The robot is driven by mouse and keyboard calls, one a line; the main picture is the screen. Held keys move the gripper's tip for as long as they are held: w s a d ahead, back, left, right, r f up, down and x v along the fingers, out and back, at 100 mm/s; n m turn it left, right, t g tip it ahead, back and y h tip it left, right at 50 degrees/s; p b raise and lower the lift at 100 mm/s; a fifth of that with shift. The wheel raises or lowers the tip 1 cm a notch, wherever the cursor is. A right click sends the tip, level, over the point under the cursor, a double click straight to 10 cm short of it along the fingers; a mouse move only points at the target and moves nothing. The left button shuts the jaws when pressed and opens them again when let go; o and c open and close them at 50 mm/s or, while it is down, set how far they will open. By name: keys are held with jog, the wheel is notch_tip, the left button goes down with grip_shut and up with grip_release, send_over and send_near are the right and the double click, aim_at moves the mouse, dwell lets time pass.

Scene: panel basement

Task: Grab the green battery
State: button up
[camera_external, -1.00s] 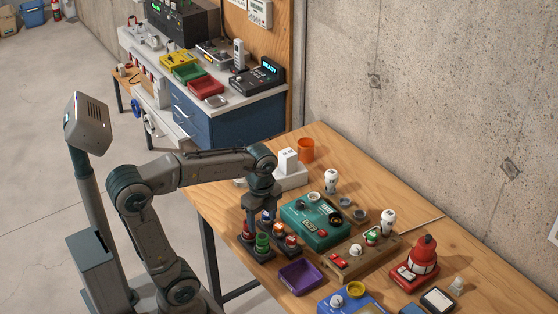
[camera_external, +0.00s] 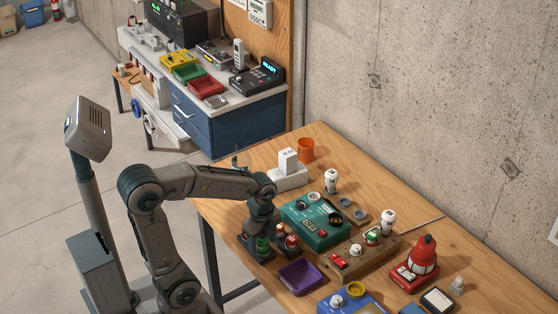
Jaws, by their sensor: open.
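The green battery (camera_external: 262,244) stands in a dark holder at the near left of the wooden table. Its lower part shows just beneath my gripper (camera_external: 262,233); its top is hidden. My gripper is lowered over it, pointing down and open. The fingertips are too small and dark to tell whether they are around the battery or only above it. A red-topped battery (camera_external: 280,229) and an orange-red one (camera_external: 291,241) stand close on the right. Other batteries in the group are hidden behind my gripper.
A purple tray (camera_external: 300,278) lies in front of the batteries. A white charger (camera_external: 288,170) and an orange cup (camera_external: 306,149) are at the back.

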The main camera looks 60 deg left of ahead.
jog(key=c, duration=1.1)
jog(key=shift+r, duration=0.1)
